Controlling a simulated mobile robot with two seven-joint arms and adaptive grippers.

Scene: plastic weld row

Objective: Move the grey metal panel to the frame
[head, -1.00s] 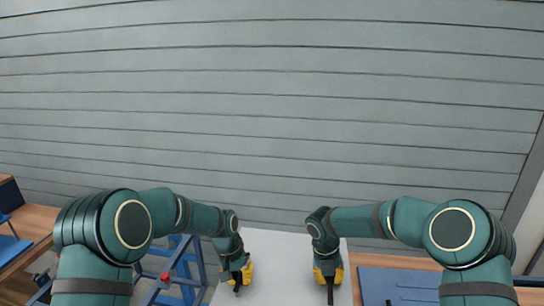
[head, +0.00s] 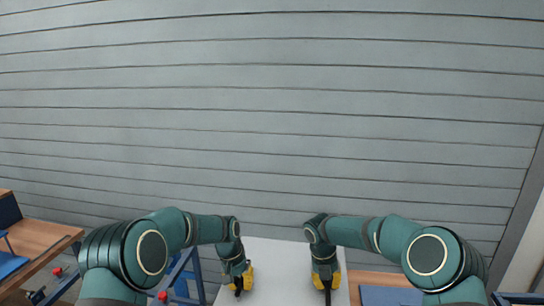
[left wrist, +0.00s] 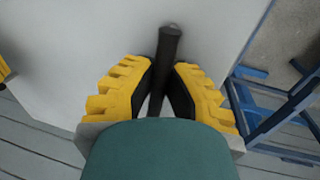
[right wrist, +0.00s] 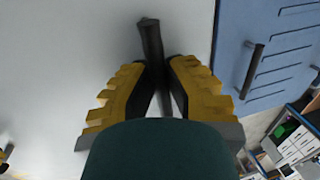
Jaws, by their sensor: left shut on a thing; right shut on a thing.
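The grey metal panel (head: 278,262) is a flat, pale sheet between my two arms at the bottom of the head view. Its lower part is cut off there. My left gripper (head: 240,290) is shut on a dark bar handle (left wrist: 168,50) on the panel's face. My right gripper (head: 325,285) is shut on a second dark bar handle (right wrist: 151,40). Blue frame bars (head: 183,272) stand left of the panel, partly behind my left arm. Blue bars (left wrist: 265,110) also show beyond the panel's edge in the left wrist view.
A wooden bench (head: 38,240) with a blue piece on it is at far left. Another wooden bench carries a blue slotted panel (head: 390,296) at lower right, close beside the grey panel. A grey slatted wall (head: 270,120) fills the background.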

